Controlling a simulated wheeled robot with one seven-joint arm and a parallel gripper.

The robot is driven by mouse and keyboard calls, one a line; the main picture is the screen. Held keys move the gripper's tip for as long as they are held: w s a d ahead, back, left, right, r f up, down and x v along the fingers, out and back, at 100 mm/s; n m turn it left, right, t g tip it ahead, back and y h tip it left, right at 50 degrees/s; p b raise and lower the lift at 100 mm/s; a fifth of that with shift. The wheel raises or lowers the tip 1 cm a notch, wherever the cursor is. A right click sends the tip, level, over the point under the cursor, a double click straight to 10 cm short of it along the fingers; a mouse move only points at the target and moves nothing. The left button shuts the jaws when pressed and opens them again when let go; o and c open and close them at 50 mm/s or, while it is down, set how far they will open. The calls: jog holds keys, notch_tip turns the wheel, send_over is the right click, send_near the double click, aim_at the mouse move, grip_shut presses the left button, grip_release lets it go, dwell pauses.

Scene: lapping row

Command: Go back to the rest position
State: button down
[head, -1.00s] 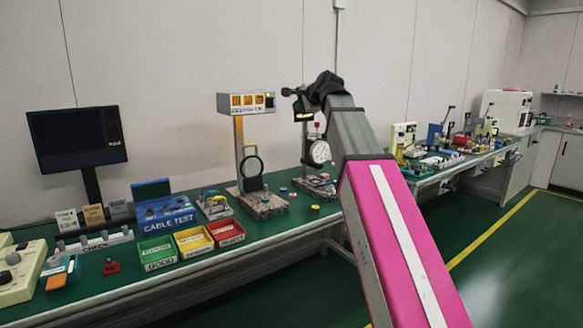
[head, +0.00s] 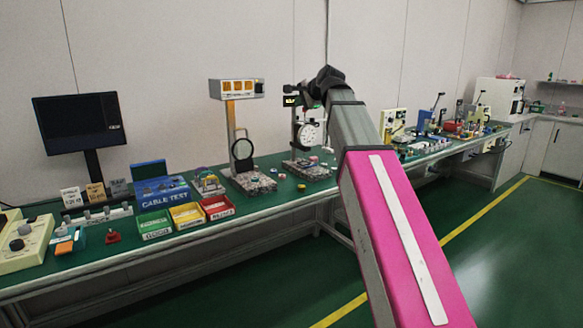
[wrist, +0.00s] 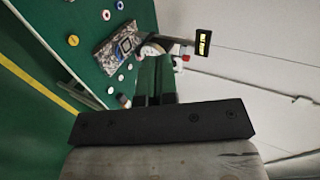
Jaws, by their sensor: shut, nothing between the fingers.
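My gripper (wrist: 155,82) shows in the wrist view with its two dark fingers together and nothing between them. It points toward a stand with a dial gauge and a small lit display (wrist: 202,42). In the head view my pink and grey arm reaches up and forward, ending in a dark wrist beside the dial gauge stand (head: 309,134). The fingers cannot be made out there. No object is held.
A long green bench (head: 270,211) runs along the wall. It carries a monitor (head: 80,122), a magnifier stand (head: 236,88), green, yellow and red bins (head: 187,216), a blue cable test box (head: 163,191) and several fixtures. Green floor (head: 515,240) is open at right.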

jog(key=s+d+f+n+g+h, duration=0.1)
jog(key=s+d+f+n, duration=0.15)
jog(key=f, duration=0.85)
jog(key=s+d+f+n+g+h, duration=0.1)
jog(key=d+f+g+h, duration=0.15)
jog(key=f, duration=0.95)
jog(key=s+d+f+n+g, duration=0.1)
jog(key=s+d+f, duration=0.15)
jog(key=f, duration=0.85)
jog(key=s+d+f+n+g+h, duration=0.1)
jog(key=s+d+f+n+g, duration=0.1)
jog(key=s+f, duration=0.7)
jog(key=s+d+f+n+g+h, duration=0.2)
jog(key=s+d+f, duration=0.4)
jog(key=f, duration=1.1)
jog(key=s+n+g, duration=0.1)
jog(key=s+n, duration=0.1)
jog(key=s, duration=0.1)
jog(key=shift+s+f+g, duration=0.2)
jog(key=shift+f+g, duration=0.05)
jog(key=shift+g, duration=0.1)
